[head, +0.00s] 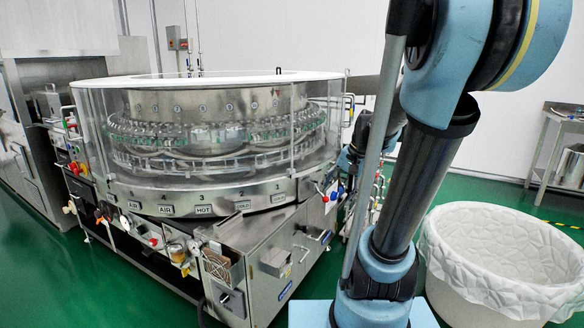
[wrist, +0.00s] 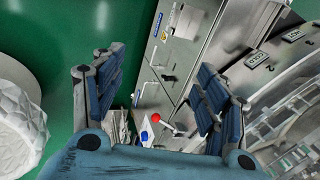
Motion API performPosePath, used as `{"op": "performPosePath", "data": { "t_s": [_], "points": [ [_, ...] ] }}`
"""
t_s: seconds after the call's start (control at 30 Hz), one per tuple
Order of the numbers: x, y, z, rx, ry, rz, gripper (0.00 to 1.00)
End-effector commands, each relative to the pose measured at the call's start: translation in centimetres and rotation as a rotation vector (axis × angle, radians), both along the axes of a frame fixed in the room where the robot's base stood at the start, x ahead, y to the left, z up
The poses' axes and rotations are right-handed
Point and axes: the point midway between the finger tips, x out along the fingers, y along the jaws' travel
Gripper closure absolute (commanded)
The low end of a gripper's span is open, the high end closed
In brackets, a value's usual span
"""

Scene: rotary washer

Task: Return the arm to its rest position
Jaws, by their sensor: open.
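My blue-and-black arm (head: 415,170) stands in the right part of the head view, in front of the washer's right side. My gripper (wrist: 155,95) shows in the wrist view with its two blue-padded fingers wide apart and nothing between them. In the head view, what looks like the gripper (head: 350,158) is mostly hidden behind my arm link, beside the washer's right edge. Between and beyond the fingers are the washer's steel side panel (wrist: 172,60), a red-knobbed lever (wrist: 156,118) and a blue knob (wrist: 145,136). I cannot tell how far away they are.
The round washer (head: 215,140) with clear walls holds several glass bottles. A white lined tub (head: 500,255) stands on the floor right of my arm. A steel table (head: 560,118) is at the far right. Green floor is free between tub and back wall.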

Motion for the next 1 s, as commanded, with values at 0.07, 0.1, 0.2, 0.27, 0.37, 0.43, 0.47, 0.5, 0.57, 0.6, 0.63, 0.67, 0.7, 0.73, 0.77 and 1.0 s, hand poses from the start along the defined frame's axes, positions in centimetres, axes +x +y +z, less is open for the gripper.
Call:
{"op": "performPosePath", "data": {
  "t_s": [0.07, 0.1, 0.2, 0.27, 0.37, 0.43, 0.47, 0.5, 0.57, 0.6, 0.63, 0.67, 0.7, 0.73, 0.77, 1.0],
  "points": [
    [-2.1, -0.1, -0.6, -0.040, -0.011, 0.044, 0.33],
    [-3.1, -0.2, -0.9, -0.061, -0.016, 0.066, 0.33],
    [-5.4, -0.6, -1.7, -0.112, -0.027, 0.121, 0.33],
    [-6.7, -0.8, -2.2, -0.143, -0.035, 0.155, 0.33],
    [-8.9, -1.3, -3.2, -0.193, -0.046, 0.211, 0.33],
    [-10.3, -1.7, -4.0, -0.229, -0.054, 0.252, 0.33],
    [-10.9, -1.9, -4.3, -0.245, -0.057, 0.269, 0.33],
    [-11.6, -2.1, -4.7, -0.265, -0.060, 0.291, 0.33],
    [-12.7, -2.5, -5.5, -0.294, -0.065, 0.324, 0.33],
    [-13.3, -2.7, -5.9, -0.311, -0.068, 0.346, 0.33],
    [-13.7, -2.9, -6.2, -0.325, -0.070, 0.359, 0.33],
    [-14.1, -3.1, -6.5, -0.336, -0.071, 0.373, 0.33],
    [-14.6, -3.3, -6.8, -0.350, -0.073, 0.389, 0.33],
    [-14.9, -3.4, -7.1, -0.360, -0.074, 0.399, 0.33],
    [-15.1, -3.5, -7.3, -0.367, -0.075, 0.407, 0.33],
    [-15.9, -3.9, -7.9, -0.395, -0.079, 0.439, 0.33]
  ]
}}
